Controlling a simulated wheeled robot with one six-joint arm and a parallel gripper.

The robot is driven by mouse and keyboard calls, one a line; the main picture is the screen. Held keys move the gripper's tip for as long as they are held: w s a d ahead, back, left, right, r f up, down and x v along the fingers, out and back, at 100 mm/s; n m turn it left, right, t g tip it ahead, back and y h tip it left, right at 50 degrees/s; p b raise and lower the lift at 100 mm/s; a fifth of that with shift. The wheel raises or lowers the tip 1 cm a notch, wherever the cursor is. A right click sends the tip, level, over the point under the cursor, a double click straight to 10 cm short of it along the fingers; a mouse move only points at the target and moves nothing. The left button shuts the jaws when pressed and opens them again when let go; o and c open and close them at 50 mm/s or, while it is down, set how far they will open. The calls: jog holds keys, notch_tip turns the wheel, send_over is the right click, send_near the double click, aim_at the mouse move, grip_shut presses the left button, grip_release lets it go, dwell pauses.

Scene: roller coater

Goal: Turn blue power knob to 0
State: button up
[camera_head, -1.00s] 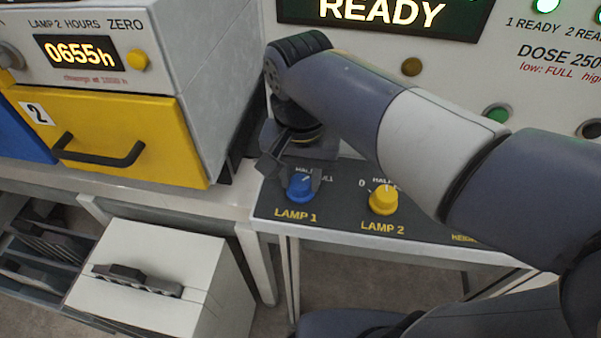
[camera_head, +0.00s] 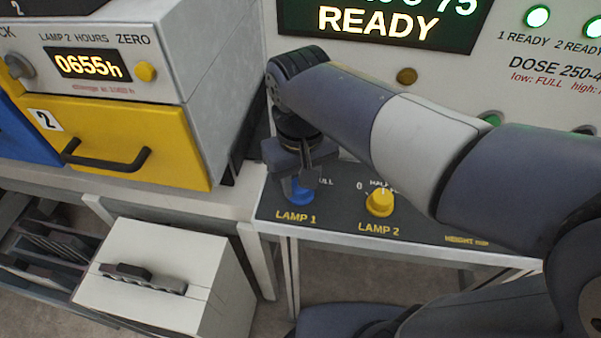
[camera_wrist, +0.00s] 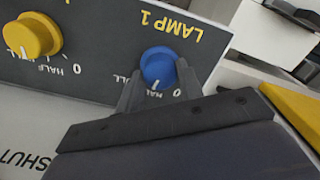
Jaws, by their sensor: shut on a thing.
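The blue LAMP 1 power knob (camera_head: 300,195) sits on the dark slanted panel (camera_head: 335,212), partly covered by my gripper in the head view. My gripper (camera_head: 304,180) points down over it. In the wrist view the blue knob (camera_wrist: 157,65) shows between the two dark fingers of my gripper (camera_wrist: 158,86), one on each side. The gripper is shut on the knob. A white mark on the knob's lower edge points toward the HALF label, with the 0 label to its right in the wrist view. The lettering is partly hidden by the fingers.
A yellow LAMP 2 knob (camera_head: 380,202) stands right of the blue knob. A grey cabinet with a yellow drawer (camera_head: 110,140) is at the left. A white box (camera_head: 160,270) stands below. A READY display (camera_head: 380,22) is behind my arm.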

jog(key=n+p, duration=0.1)
jog(key=n, duration=0.4)
jog(key=shift+r+n+p, duration=0.1)
jog(key=shift+n+p, duration=0.2)
jog(key=shift+p, duration=0.05)
jog(key=n+p, duration=0.1)
jog(key=n, duration=0.4)
jog(key=shift+n, duration=0.3)
jog(key=o, duration=1)
notch_tip(320, 180, up, 11)
jog(key=shift+f, duration=0.3)
notch_tip(320, 180, down, 11)
jog(key=shift+r, duration=0.15)
dwell(0.3)
